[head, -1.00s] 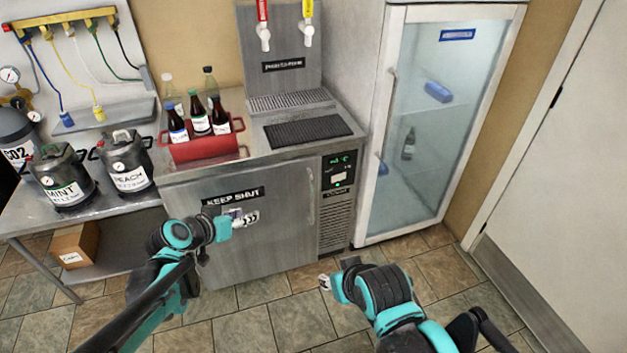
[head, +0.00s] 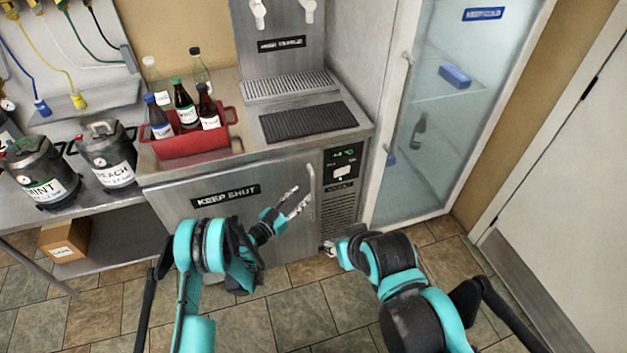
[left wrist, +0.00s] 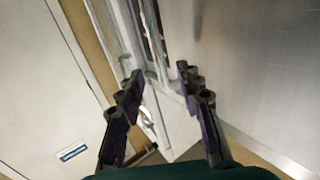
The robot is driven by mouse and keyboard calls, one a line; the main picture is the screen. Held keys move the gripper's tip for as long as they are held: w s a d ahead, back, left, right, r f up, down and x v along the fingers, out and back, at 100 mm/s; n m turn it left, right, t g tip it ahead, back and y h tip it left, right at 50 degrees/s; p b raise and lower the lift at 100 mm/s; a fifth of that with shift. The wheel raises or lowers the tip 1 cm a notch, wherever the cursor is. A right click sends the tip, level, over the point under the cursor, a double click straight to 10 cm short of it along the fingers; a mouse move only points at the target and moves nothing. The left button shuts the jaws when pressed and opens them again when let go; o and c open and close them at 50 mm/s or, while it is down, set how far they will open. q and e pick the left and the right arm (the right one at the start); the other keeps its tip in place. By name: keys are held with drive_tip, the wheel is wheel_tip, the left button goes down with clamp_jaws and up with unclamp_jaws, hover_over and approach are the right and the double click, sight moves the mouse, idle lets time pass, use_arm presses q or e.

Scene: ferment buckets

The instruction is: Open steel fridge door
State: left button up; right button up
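The steel fridge door (head: 225,235) is a brushed-metal panel under the counter with a KEEP SHUT label. It looks shut. Its upright handle (head: 312,192) is near the door's right edge. My left gripper (head: 296,202) is in front of the door, just left of the handle, with its fingers pointing right. In the left wrist view its fingers (left wrist: 160,105) are spread with nothing held between them, and the steel door (left wrist: 262,65) fills the right side. My right gripper (head: 330,247) is low, by the fridge's lower right; its fingers are mostly hidden by my right arm.
A red caddy (head: 190,143) with several bottles stands on the counter beside a black drip mat (head: 308,122). A tall glass-door fridge (head: 440,110) stands to the right. Black kegs (head: 105,153) are on a table at left. The tiled floor (head: 245,325) in front is clear.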

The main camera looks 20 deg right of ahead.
sight(312, 184)
use_arm(q)
drive_tip(key=b+x, duration=0.1)
drive_tip(key=x, duration=0.6)
drive_tip(key=shift+w+d, duration=0.15)
drive_tip(key=shift+d, duration=0.05)
clamp_jaws()
